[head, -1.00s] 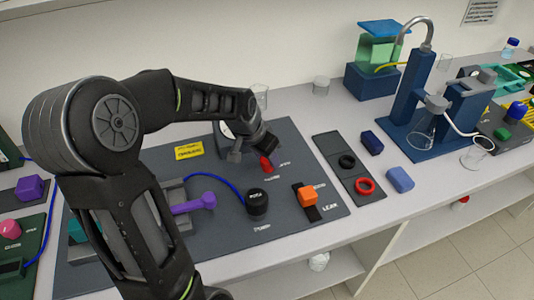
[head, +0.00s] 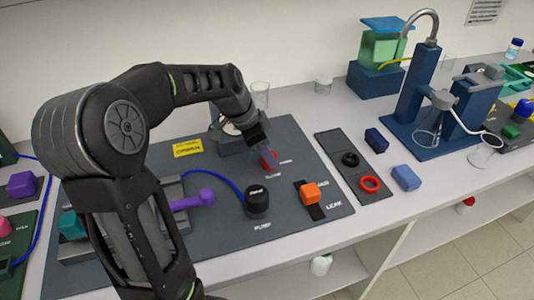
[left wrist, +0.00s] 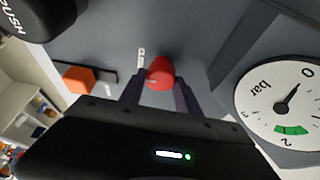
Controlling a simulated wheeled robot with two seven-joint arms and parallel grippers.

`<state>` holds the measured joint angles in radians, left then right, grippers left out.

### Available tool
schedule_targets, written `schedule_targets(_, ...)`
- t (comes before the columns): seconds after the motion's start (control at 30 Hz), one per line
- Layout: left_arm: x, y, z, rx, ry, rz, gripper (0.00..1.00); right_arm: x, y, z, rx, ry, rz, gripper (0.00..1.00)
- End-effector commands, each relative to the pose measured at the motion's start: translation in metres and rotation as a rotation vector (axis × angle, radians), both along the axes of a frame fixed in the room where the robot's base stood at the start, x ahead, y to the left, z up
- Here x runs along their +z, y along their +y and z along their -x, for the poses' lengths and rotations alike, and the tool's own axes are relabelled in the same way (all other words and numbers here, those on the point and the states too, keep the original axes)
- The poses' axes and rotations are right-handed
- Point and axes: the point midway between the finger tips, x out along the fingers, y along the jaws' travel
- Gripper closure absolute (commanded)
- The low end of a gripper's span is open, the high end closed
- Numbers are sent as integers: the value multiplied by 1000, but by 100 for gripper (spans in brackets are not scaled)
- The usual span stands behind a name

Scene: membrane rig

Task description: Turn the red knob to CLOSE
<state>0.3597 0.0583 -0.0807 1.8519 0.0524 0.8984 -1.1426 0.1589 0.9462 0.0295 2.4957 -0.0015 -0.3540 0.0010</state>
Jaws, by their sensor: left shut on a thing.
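The fingers hide part of the knob in the head view. My right gripper is in no view.
A pressure gauge (left wrist: 287,103) stands close beside the fingers. A black pump button (head: 257,201), an orange block (head: 309,194) on the leak slot and a purple lever (head: 193,200) are on the same panel. A strip with black and red rings (head: 369,184) lies to the right.

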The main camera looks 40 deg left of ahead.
Motion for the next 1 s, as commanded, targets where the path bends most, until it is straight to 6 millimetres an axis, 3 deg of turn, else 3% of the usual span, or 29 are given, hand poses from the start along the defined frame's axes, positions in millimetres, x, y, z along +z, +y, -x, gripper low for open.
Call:
schedule_targets(0.23,0,0,0,-2,1,-2,100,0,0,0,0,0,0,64)
schedule_targets(0.27,0,0,0,-2,1,-2,59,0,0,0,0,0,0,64)
schedule_targets(0.5,0,0,0,-1,1,-1,40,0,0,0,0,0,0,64)
schedule_targets(0.83,3,1,1,0,0,-2,39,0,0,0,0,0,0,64)
schedule_targets(1.0,18,5,6,1,-4,-3,39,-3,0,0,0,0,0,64)
